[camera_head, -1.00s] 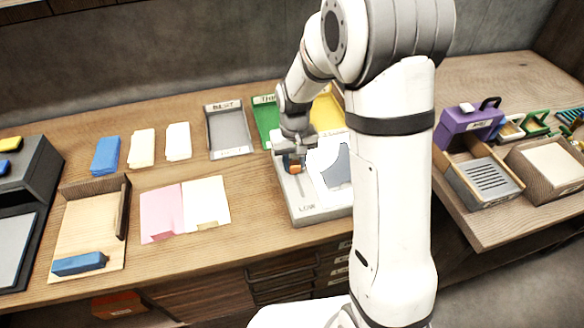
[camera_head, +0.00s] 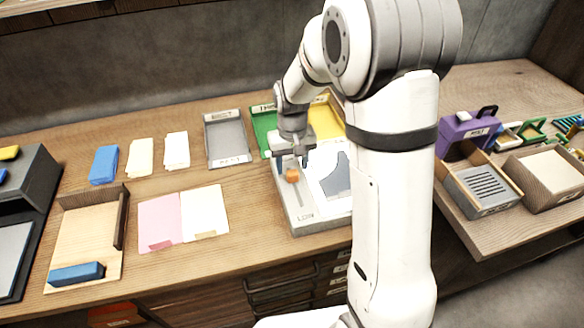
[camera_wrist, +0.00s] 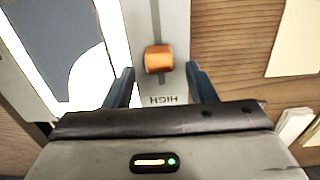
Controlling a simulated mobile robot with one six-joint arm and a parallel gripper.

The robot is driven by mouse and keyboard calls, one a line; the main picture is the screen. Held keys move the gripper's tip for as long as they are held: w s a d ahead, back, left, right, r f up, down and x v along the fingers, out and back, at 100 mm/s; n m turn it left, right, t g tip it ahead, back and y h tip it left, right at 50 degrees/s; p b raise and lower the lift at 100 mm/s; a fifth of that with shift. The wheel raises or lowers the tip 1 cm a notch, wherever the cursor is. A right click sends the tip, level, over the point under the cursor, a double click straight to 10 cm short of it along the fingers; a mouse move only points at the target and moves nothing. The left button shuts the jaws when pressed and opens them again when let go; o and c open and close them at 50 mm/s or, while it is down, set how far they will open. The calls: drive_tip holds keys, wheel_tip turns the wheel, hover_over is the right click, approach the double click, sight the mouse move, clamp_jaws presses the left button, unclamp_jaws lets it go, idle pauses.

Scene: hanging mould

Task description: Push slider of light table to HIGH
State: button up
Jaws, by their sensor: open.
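The light table (camera_head: 310,223) is a pale box on the wooden bench with a lit white panel and a dark grey shape on it. Its slider is an orange knob (camera_head: 292,175) in a slot along the left side; the LOW label is at the near end. In the wrist view the orange knob (camera_wrist: 158,59) sits close to the HIGH label, a short way off it. My gripper (camera_wrist: 160,88) is open, its two dark fingers either side of the slot's line at the HIGH end. The knob is just beyond the fingertips, and I see no contact.
Grey (camera_head: 228,140), green (camera_head: 262,122) and yellow trays stand behind the light table. Pink and cream sheets (camera_head: 182,218) lie to its left. A purple box (camera_head: 468,130) and a grey slotted box (camera_head: 484,188) stand at the right.

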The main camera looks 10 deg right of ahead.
sight(292, 171)
wheel_tip(292, 171, up, 6)
drive_tip(key=shift+f, duration=0.15)
idle(0.5)
drive_tip(key=s+d+r+t, duration=0.1)
drive_tip(key=s+d+r, duration=0.2)
drive_tip(key=s, duration=0.7)
drive_tip(key=s+d+r+m+t, duration=0.1)
drive_tip(key=s+d+r, duration=0.2)
drive_tip(key=s, duration=0.8)
drive_tip(key=shift+d+r+t, duration=0.25)
drive_tip(key=shift+r+t, duration=0.05)
drive_tip(key=shift+r, duration=0.35)
